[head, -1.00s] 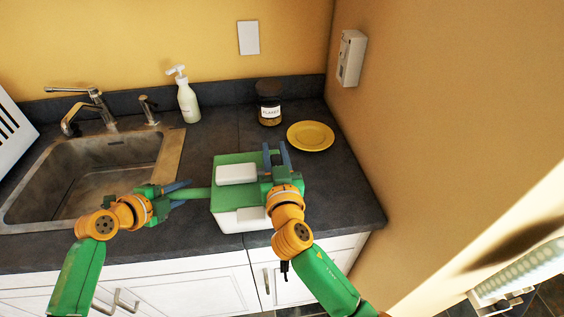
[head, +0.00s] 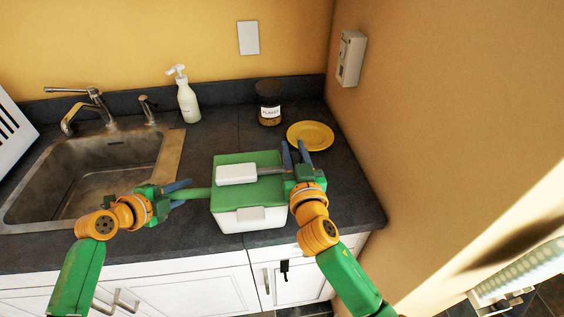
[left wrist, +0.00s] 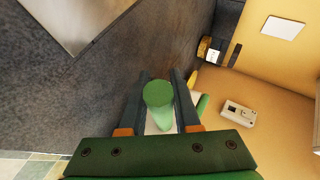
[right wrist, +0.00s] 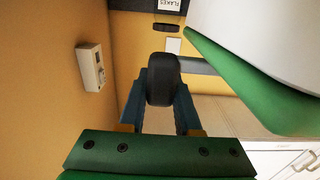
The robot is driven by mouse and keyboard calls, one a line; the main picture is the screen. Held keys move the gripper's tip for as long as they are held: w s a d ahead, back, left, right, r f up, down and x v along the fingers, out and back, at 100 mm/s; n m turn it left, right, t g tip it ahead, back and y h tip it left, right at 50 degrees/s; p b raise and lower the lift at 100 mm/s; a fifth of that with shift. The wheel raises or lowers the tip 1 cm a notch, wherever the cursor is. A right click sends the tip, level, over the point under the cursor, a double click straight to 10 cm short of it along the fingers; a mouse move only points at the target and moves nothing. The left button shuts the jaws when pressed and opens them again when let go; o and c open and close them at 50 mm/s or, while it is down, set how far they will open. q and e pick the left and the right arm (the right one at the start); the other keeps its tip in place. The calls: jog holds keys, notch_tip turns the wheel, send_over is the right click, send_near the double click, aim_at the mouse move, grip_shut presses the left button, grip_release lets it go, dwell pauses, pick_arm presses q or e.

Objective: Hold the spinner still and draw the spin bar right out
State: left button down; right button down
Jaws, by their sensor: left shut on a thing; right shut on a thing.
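The spinner (head: 258,192) is a box with a green top, a white lower body and a white block on top, standing on the counter. Its green handle (head: 198,193) sticks out to the left. My left gripper (head: 180,190) is shut around this handle, whose round end (left wrist: 158,94) faces the left wrist camera. The grey spin bar (head: 269,170) runs rightward from the white block across the green top. My right gripper (head: 296,156) is shut on its dark rounded end (right wrist: 164,80), just beyond the box's right edge. I cannot see the bar's inner end.
A yellow plate (head: 310,135) lies close behind my right gripper, and a flakes jar (head: 269,104) stands behind the spinner. A soap bottle (head: 187,100) and the sink (head: 85,170) are at the left. Bare counter (head: 348,195) lies right, up to the wall.

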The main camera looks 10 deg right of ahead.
jog(key=shift+d, duration=1.2)
jog(key=shift+c, duration=1.4)
grip_release()
jog(key=shift+a, duration=0.1)
jog(key=s, duration=0.7)
pick_arm(q)
jog(key=c, duration=0.5)
grip_release()
jog(key=shift+c, duration=0.2)
